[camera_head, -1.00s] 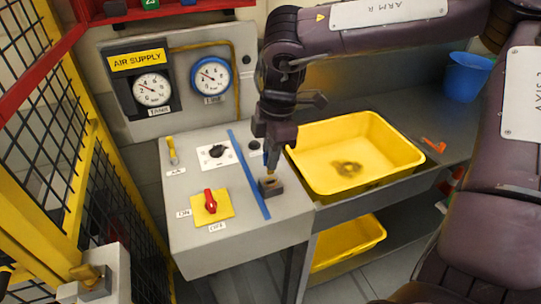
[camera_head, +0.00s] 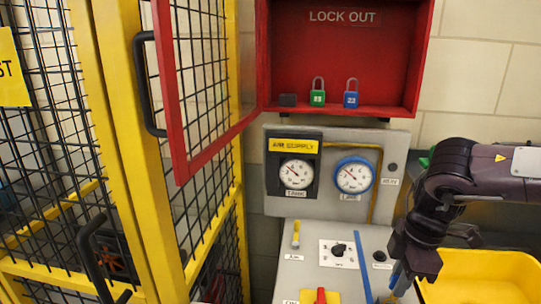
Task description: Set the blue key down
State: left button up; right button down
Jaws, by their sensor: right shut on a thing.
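My right gripper (camera_head: 399,280) is at the lower right, pointing down over the right part of the grey panel top, right of the blue stripe. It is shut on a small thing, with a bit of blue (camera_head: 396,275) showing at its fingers. The shape of the thing is mostly hidden by the fingers and too small to make out, so I cannot tell whether it touches the panel. My left gripper is not in view.
The open red lockout box (camera_head: 345,112) holds a green padlock (camera_head: 317,98), a blue padlock (camera_head: 351,99) and a dark block (camera_head: 288,100). The grey panel (camera_head: 300,268) has a red switch (camera_head: 320,296) and knobs. A yellow tray (camera_head: 510,262) stands right; a yellow mesh fence (camera_head: 128,130) is left.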

notch_tip(320, 180, down, 2)
jog(key=shift+f+b, duration=0.25)
jog(key=shift+b, duration=0.15)
jog(key=shift+r, duration=0.15)
